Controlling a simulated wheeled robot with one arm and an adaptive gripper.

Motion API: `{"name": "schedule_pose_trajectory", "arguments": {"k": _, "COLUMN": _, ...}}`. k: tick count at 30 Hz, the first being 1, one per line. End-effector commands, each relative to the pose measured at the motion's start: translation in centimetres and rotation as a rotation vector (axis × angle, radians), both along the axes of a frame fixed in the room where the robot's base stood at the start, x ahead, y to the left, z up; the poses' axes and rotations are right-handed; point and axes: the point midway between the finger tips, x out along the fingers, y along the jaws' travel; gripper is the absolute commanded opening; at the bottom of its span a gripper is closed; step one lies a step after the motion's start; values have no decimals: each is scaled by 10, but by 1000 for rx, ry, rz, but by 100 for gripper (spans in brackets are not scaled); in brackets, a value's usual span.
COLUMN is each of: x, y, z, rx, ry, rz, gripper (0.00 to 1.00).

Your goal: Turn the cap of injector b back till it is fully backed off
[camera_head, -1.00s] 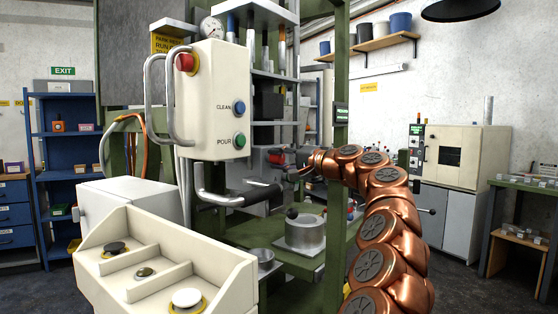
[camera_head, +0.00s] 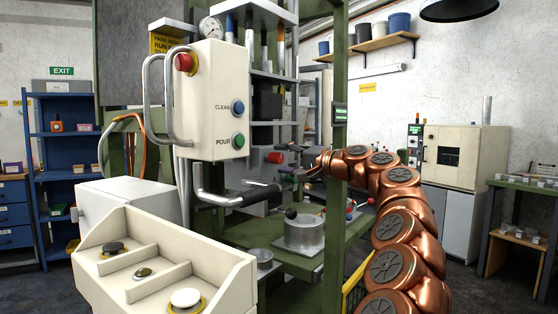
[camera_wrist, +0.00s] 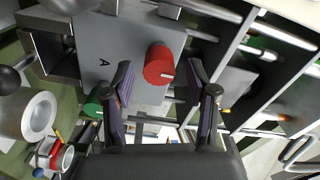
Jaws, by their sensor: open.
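A red cap (camera_wrist: 160,66) sticks out of a grey housing (camera_wrist: 125,50) marked with a letter A. It also shows in the head view (camera_head: 275,157). A green cap (camera_wrist: 93,103) sits on the same housing, lower left of the red one in the wrist view. I see no letter B, so I cannot tell which cap is injector b's. My gripper (camera_head: 303,165) is open and empty, just right of the housing in the head view. In the wrist view its two fingers stand on either side of the red cap's line, apart from it.
A metal pot (camera_head: 303,235) with a dark knob stands on the green shelf below my gripper. The machine's green post (camera_head: 340,110) rises close beside my arm. A cream control panel (camera_head: 213,100) with pipe handles is left of the housing.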

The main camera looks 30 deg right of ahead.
Motion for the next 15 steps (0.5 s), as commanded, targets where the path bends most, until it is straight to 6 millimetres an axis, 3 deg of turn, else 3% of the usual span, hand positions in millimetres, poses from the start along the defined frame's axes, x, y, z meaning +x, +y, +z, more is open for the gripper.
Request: {"name": "schedule_pose_trajectory", "arguments": {"k": 15, "x": -68, "y": -25, "z": 0, "rx": 2, "ry": -1, "rz": 1, "gripper": 58}}
